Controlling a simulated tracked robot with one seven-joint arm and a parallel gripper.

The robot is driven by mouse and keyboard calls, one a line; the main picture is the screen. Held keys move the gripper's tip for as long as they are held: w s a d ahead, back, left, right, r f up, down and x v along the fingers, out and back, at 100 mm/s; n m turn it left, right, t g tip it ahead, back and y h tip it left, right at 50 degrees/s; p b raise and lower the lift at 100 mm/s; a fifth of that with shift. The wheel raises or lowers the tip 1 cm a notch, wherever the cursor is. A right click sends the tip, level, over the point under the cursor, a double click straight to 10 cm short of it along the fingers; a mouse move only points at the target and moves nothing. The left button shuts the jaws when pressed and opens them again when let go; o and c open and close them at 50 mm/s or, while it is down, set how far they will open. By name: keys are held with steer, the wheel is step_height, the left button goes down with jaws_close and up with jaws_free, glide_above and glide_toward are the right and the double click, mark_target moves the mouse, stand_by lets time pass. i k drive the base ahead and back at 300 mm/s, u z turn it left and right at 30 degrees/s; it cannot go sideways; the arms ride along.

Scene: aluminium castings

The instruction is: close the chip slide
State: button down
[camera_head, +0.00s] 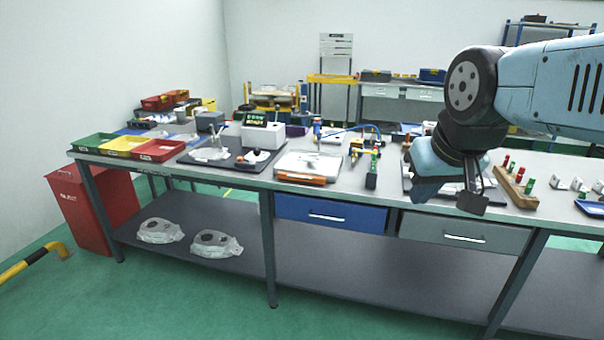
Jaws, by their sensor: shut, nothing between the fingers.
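Nothing in view carries a readable chip slide label. Under the tabletop are a blue drawer (330,213) and a grey drawer (458,233), each with a pale bar handle. Whether either drawer stands slightly out is hard to tell at this angle. My gripper (472,202) hangs fingers down at the right, in front of the bench's front edge and, in the picture, just above the grey drawer. Its fingers are together with nothing held. It overlaps part of the tabletop behind it, and its distance from the grey drawer's handle is unclear.
The bench top (240,172) holds green, yellow and red trays (158,150), an orange-edged case (307,167) and a wooden block (516,187) with coloured plugs. Castings (216,244) lie on the lower shelf (185,253). A red bin (92,208) stands left. Green floor in front is clear.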

mark_target(299, 177)
steer(key=z, duration=0.1)
steer(key=i, duration=1)
steer(key=u, duration=0.1)
